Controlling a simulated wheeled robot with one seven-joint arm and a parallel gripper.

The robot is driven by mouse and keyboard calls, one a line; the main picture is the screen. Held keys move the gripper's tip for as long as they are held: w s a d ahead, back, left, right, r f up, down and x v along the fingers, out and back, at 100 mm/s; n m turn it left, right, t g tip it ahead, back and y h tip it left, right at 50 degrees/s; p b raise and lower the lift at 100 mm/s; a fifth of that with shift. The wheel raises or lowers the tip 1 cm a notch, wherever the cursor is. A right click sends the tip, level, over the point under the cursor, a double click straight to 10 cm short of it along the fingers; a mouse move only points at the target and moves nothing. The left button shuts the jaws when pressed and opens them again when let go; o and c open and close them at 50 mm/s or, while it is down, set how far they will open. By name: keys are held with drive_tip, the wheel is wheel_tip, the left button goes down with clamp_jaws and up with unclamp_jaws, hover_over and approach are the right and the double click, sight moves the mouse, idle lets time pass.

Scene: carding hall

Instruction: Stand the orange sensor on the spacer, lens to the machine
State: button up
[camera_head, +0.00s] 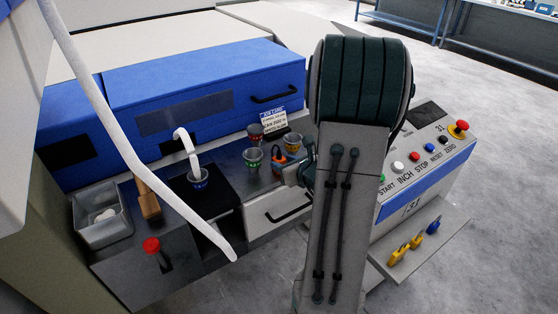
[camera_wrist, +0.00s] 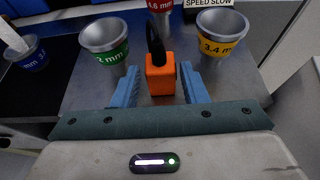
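The orange sensor (camera_head: 279,158) stands on the grey metal top among grey cups with coloured labels. In the wrist view the sensor (camera_wrist: 161,78) is a small orange block with a dark round spot on its near face and a black cable or stem rising from it. My gripper (camera_wrist: 159,82) is open, its blue fingers on either side of the sensor with gaps showing. The labelled cups may be the spacers: green (camera_wrist: 104,42), yellow (camera_wrist: 221,36), red (camera_wrist: 160,5) and blue (camera_wrist: 29,53). I cannot tell which spacer is meant.
A job card (camera_head: 273,122) stands behind the cups. The blue cup stands on a black pad (camera_head: 212,198) under a white curved tube (camera_head: 186,146). A grey bin (camera_head: 102,213) and a red-knobbed lever (camera_head: 152,247) are at left. A button panel (camera_head: 430,150) is at right.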

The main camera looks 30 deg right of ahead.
drive_tip(key=v, duration=0.6)
drive_tip(key=s+a+r+n+g+y, duration=0.15)
drive_tip(key=a+n+g+y, duration=0.25)
drive_tip(key=a+n, duration=0.55)
drive_tip(key=s+a+r+n+g+y, duration=0.1)
drive_tip(key=s+a+n+g+y, duration=0.2)
drive_tip(key=a+n, duration=0.65)
drive_tip(key=s+a+r+n+g+h, duration=0.2)
drive_tip(key=s+n+h, duration=0.5)
drive_tip(key=n, duration=0.8)
drive_tip(key=shift+s+a+r+n+g, duration=0.25)
drive_tip(key=shift+s+a+n+g, duration=0.15)
drive_tip(key=shift+s+a+g, duration=0.5)
drive_tip(key=shift+s+d+r+n, duration=0.2)
drive_tip(key=shift+d+n, duration=0.2)
drive_tip(key=shift+d, duration=0.15)
drive_tip(key=shift+c, duration=0.7)
drive_tip(key=shift+a, duration=0.15)
